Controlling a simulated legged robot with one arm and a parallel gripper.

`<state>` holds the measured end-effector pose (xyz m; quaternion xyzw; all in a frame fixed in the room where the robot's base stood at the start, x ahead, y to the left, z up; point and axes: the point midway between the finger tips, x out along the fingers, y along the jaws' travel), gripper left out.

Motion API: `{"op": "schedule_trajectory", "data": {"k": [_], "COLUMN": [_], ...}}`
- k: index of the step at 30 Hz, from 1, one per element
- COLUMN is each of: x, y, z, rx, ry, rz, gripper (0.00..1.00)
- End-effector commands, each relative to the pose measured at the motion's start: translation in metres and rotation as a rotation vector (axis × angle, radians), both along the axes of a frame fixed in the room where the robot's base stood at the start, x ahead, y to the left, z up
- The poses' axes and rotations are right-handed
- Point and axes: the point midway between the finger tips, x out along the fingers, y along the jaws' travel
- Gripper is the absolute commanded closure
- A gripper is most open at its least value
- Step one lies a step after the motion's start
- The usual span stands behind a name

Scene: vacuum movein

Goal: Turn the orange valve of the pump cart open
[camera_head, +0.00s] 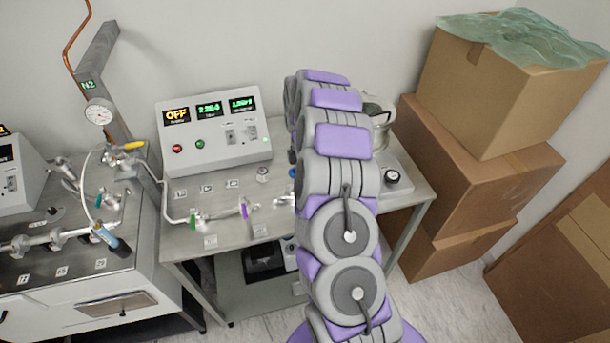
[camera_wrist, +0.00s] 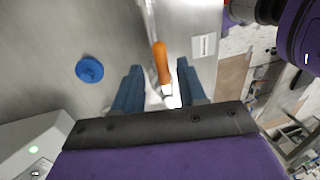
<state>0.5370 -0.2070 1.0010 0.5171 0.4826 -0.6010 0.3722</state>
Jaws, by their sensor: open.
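The orange valve handle (camera_wrist: 161,62) shows in the wrist view, a short orange lever on a pale metal pipe. My gripper (camera_wrist: 158,80) is open, with one blue finger on each side of the handle and a visible gap to both. I cannot tell how far the fingers are above it in depth. In the head view the pump cart (camera_head: 236,215) stands in the middle, and my arm hides the orange valve and my gripper.
A blue round knob (camera_wrist: 89,69) sits left of the fingers. On the cart stands a control box (camera_head: 215,130) with lit displays. Green (camera_head: 193,220) and purple (camera_head: 243,211) handles are on the pipe. Stacked cardboard boxes (camera_head: 480,110) stand at the right. A second bench (camera_head: 70,270) is at the left.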

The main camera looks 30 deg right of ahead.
Motion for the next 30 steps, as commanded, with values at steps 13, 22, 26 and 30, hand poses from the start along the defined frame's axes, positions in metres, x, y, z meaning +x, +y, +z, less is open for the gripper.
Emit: {"op": "schedule_trajectory", "data": {"k": [13,22,26,30], "x": [0.018,0.03,0.032,0.034], "y": [-0.006,-0.01,-0.011,-0.011], "z": [0.084,0.143,0.156,0.165], "rx": [-0.002,-0.002,0.001,0.0], "ry": [-0.005,-0.007,-0.001,-0.004], "rz": [0.001,0.0,0.0,0.0], "gripper": [0.59,0.59,0.59,0.59]}}
